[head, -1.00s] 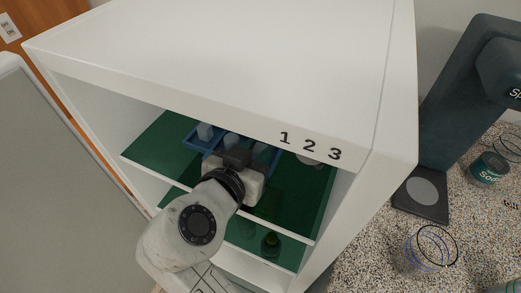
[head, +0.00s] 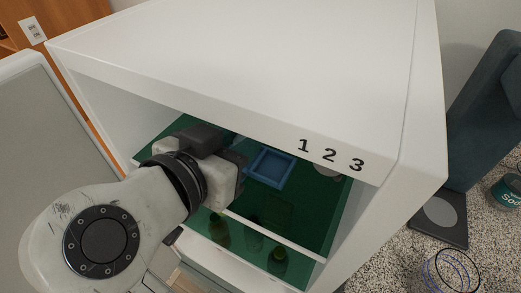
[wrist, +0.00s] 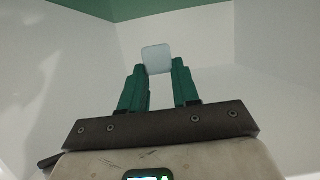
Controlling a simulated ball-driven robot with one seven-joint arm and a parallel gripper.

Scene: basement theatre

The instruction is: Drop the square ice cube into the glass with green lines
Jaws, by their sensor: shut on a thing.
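A pale blue square ice cube (wrist: 156,59) is held between the green fingertips of my gripper (wrist: 158,70) in the wrist view. In the head view my gripper (head: 222,175) is in the cabinet opening, just left of the blue tray (head: 292,172); its fingers and the cube are hidden there. The glass with green lines cannot be made out. A clear glass with blue lines (head: 449,273) stands on the speckled counter at bottom right, partly cut off.
The white cabinet (head: 250,60), marked 1 2 3, has green shelves, with dark green bottles (head: 278,257) on the lower one. Its top edge and side walls surround my gripper. A dark machine (head: 485,115) and a Soda can (head: 507,192) stand at right. A grey panel (head: 50,130) is at left.

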